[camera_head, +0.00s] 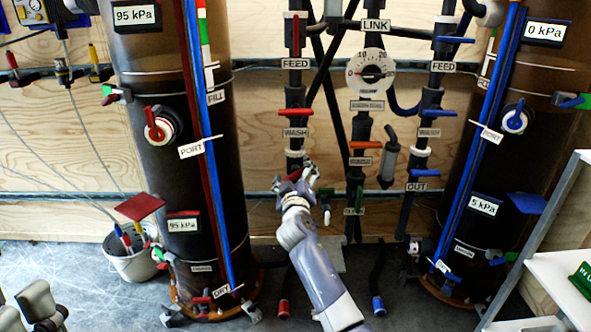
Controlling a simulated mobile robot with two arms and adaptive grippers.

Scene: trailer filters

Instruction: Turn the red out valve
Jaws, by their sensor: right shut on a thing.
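My right gripper (296,182) is at the lower end of the left dark pipe, below the red WASH valve (295,112). It is shut on the red out valve, judging by its place level with the blue OUT valve (417,173). The gripper hides the red out valve's handle and label, so I cannot tell how far the handle is turned. My right arm (318,270) reaches up to it from the bottom.
A brown filter column (165,90) stands left and another (525,150) right. A round gauge (370,72) and an orange-handled valve (366,145) are on the middle pipe. A bucket (133,262) stands at left, a white shelf (560,280) at right.

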